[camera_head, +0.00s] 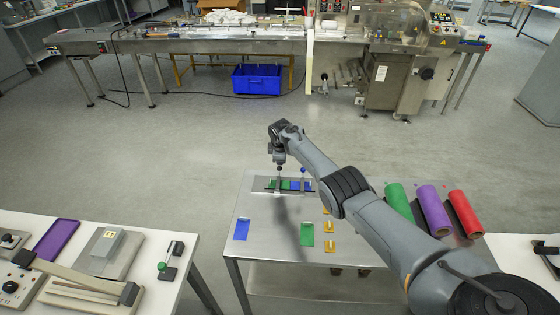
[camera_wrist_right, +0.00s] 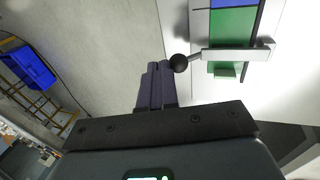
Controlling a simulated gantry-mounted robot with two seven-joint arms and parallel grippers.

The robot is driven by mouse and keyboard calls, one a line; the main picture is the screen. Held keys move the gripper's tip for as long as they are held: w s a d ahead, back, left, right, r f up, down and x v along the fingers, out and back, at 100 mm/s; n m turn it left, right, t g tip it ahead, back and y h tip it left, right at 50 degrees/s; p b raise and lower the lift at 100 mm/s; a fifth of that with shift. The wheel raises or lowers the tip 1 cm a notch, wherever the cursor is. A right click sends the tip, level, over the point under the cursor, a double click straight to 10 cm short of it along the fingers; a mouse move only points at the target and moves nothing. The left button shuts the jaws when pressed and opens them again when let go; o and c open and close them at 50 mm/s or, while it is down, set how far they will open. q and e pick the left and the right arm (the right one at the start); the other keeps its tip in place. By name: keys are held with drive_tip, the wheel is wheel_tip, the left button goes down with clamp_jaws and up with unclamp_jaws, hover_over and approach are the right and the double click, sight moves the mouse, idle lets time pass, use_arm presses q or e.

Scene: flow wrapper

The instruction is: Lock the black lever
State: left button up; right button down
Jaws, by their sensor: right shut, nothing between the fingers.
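The black lever shows in the right wrist view as a black ball knob (camera_wrist_right: 179,63) on a pale metal arm that runs right across a green and blue plate (camera_wrist_right: 233,25). In the head view this green and blue fixture (camera_head: 288,185) lies at the back of the metal table, and a blue-knobbed lever (camera_head: 303,171) stands on it. My right gripper (camera_wrist_right: 158,67) is shut and empty, its fingertips close beside the black knob; I cannot tell whether they touch. In the head view, my right gripper (camera_head: 280,167) is above the fixture's left part and partly hides the black lever. My left gripper is not in view.
The metal table (camera_head: 262,218) also holds a blue card (camera_head: 242,229), a green card (camera_head: 307,234), small yellow pieces and green, purple (camera_head: 434,210) and red rolls. A white table with panels stands at the left. Open floor lies behind the metal table.

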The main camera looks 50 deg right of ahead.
idle(0.6)
drive_tip(key=shift+d+r+p, duration=0.15)
drive_tip(key=shift+r+p, duration=0.2)
drive_tip(key=shift+r, duration=0.1)
wheel_tip(320, 180, up, 13)
drive_tip(key=w+d+p, duration=0.1)
drive_tip(key=d+p, duration=0.1)
drive_tip(key=shift+d+f+p, duration=0.15)
drive_tip(key=shift+d+p, duration=0.05)
drive_tip(key=shift+p, duration=0.1)
